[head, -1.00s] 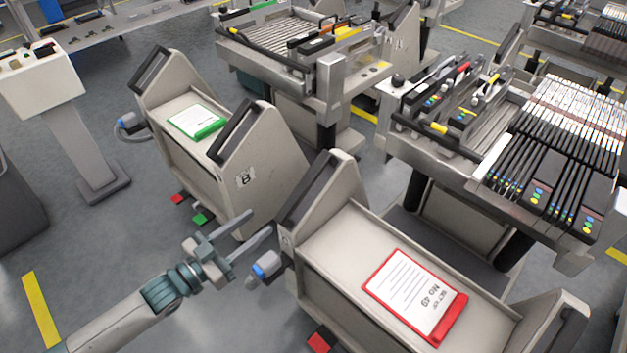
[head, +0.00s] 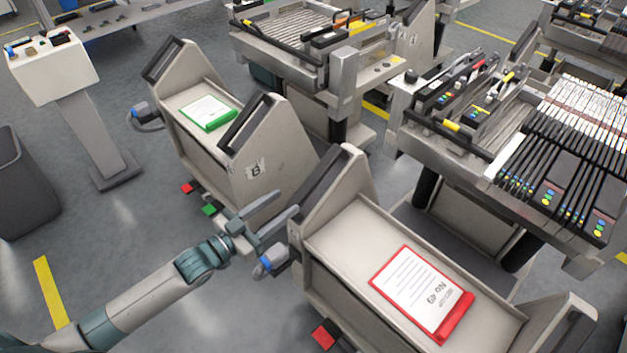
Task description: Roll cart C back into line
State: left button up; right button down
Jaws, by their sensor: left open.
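The nearest grey cart (head: 340,240) stands at the lower right, with a red clipboard (head: 420,290) on its sloped top. I cannot read a cart letter on it. A dark handle bar (head: 320,187) runs along the edge of its left end panel. My left gripper (head: 287,203) is open and empty, just left of that handle. Its fingers point toward the panel, and I cannot tell whether they touch it. My right gripper is out of view.
A cart marked B (head: 285,150) with a green clipboard (head: 208,113) stands behind. A blue-ended plug (head: 270,263) sticks out of the near cart's left end. Feeder machines (head: 455,155) stand close behind it. Open floor (head: 160,235) lies to the left.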

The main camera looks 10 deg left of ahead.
aim_at(307, 186)
pick_arm(q)
jog(key=x, duration=1)
jog(key=shift+x, duration=0.9)
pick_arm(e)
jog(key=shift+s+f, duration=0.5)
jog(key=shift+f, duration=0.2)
pick_arm(q)
jog(key=shift+c, duration=0.4)
grip_shut()
